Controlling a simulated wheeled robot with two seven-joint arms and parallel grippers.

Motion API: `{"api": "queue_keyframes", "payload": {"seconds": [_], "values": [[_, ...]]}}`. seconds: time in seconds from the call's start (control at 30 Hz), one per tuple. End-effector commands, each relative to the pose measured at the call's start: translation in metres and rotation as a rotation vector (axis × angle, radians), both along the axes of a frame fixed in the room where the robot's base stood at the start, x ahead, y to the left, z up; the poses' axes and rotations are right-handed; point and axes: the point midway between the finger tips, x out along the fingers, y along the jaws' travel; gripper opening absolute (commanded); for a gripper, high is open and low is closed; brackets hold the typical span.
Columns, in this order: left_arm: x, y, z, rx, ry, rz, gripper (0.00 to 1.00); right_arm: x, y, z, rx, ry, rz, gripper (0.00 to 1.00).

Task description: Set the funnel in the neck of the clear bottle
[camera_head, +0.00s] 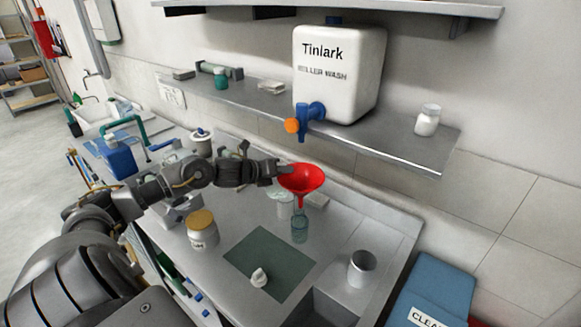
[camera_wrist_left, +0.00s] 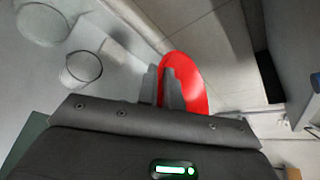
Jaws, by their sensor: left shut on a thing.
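My left gripper (camera_head: 284,174) is shut on the red funnel (camera_head: 303,178) by the side of its cone. The funnel is mouth up, its spout pointing down. In the left wrist view the funnel (camera_wrist_left: 188,82) shows beyond the fingers (camera_wrist_left: 166,88). A small clear, greenish bottle (camera_head: 300,229) stands on the steel counter. In the head view the spout tip appears just above it and apart from it; I cannot tell whether they line up in depth. My right gripper is in neither view.
A pale clear vessel (camera_head: 284,208) stands behind the bottle. A white tank (camera_head: 338,72) with a blue tap (camera_head: 309,113) stands on the shelf (camera_head: 390,147) above.

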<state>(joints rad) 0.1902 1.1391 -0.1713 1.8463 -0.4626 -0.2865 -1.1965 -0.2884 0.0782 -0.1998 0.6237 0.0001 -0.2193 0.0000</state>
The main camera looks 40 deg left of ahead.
Motion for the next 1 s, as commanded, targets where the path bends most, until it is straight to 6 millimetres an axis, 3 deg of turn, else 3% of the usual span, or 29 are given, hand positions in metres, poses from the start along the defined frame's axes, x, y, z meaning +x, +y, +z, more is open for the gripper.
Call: {"api": "queue_keyframes", "payload": {"seconds": [0.3, 0.7, 1.0], "values": [[0.005, -0.005, -0.011, -0.002, -0.002, -0.007, 0.00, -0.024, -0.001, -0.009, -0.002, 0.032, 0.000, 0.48], [0.002, -0.004, -0.054, -0.001, 0.006, -0.005, 0.00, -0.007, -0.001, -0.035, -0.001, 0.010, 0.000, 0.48], [0.002, -0.003, -0.059, 0.000, 0.000, -0.003, 0.00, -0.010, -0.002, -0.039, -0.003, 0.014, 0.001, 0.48]]}}
